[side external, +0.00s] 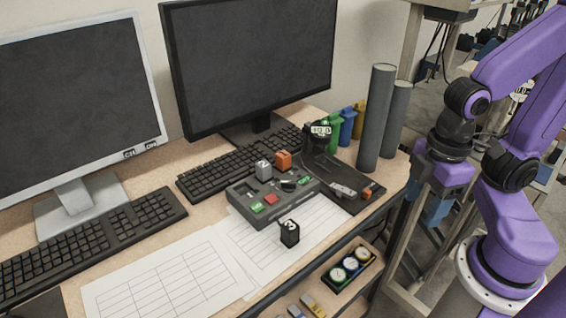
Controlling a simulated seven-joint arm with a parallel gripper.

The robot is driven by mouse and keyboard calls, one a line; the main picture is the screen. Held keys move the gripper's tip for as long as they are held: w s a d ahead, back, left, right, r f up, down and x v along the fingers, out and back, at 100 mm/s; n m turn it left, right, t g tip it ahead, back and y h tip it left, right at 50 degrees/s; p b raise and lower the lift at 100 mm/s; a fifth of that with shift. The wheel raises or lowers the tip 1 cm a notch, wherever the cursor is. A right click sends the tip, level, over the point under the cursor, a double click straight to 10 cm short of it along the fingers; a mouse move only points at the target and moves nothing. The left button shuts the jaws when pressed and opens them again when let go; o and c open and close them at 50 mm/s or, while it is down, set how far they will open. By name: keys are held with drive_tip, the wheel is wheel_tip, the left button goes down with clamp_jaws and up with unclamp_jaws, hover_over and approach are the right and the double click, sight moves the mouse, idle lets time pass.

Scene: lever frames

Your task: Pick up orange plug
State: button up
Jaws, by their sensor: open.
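An orange block-shaped plug (283,160) stands at the back edge of the grey panel box (240,212) on the desk. A light grey plug-like block (263,170) stands just left of it. My gripper (440,195) hangs at the right, beyond the desk's right end and well apart from the orange plug. It is open, and nothing shows held in it. Its fingertips are small and hard to make out against the clutter.
A black block marked 3 (289,233) stands on paper sheets in front of the panel. A dark tray (345,200) with a small orange piece lies right of it. Tall grey cylinders (376,118) stand between my gripper and the desk's back. Monitors and keyboards fill the left.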

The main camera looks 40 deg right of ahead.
drive_tip(key=shift+w, duration=0.1)
wheel_tip(320, 180, up, 10)
drive_tip(key=m, duration=3.1)
hover_over(283, 154)
drive_tip(key=f, duration=1.1)
drive_tip(key=shift+w+d+f, duration=0.15)
drive_tip(key=shift+d+f, duration=0.2)
drive_tip(key=shift+a+f, duration=0.15)
drive_tip(key=shift+f, duration=1.2)
drive_tip(key=shift+a+f, duration=0.15)
drive_tip(key=shift+f, duration=1.2)
drive_tip(key=c, duration=1)
